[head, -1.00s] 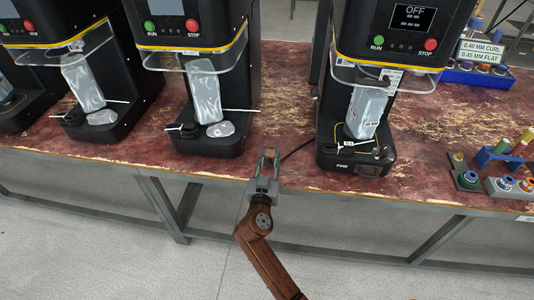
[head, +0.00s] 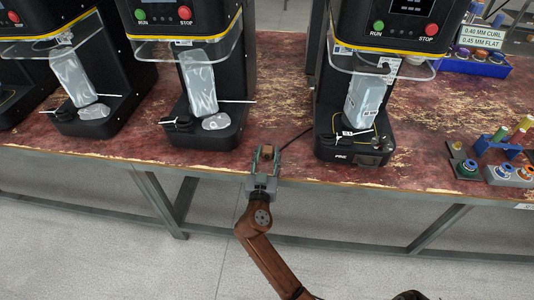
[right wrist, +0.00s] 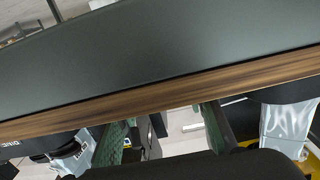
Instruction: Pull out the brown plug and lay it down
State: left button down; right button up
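My right gripper (head: 267,152) is at the table's front edge, in front of the gap between two machines. Its two green-padded fingers stand apart in the right wrist view (right wrist: 163,134), with nothing clearly held between them. In the head view a small brown patch (head: 268,149) shows between the fingertips; I cannot tell whether it is the brown plug or the tabletop. A thin black cable (head: 297,138) runs from the right machine toward the gripper, and its end is hidden there. My left gripper is not in view.
The worn red table (head: 420,150) holds black machines (head: 350,150) with pale grey pouches. Coloured spools (head: 500,150) and a blue bin (head: 470,66) stand at the right. In the right wrist view, the brown table edge (right wrist: 160,86) and a dark grey band cross close by.

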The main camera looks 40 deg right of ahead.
aim_at(264, 171)
jog(key=shift+o, duration=0.8)
jog(key=shift+s+a, duration=0.1)
jog(key=v, duration=0.7)
jog(key=shift+a, duration=0.1)
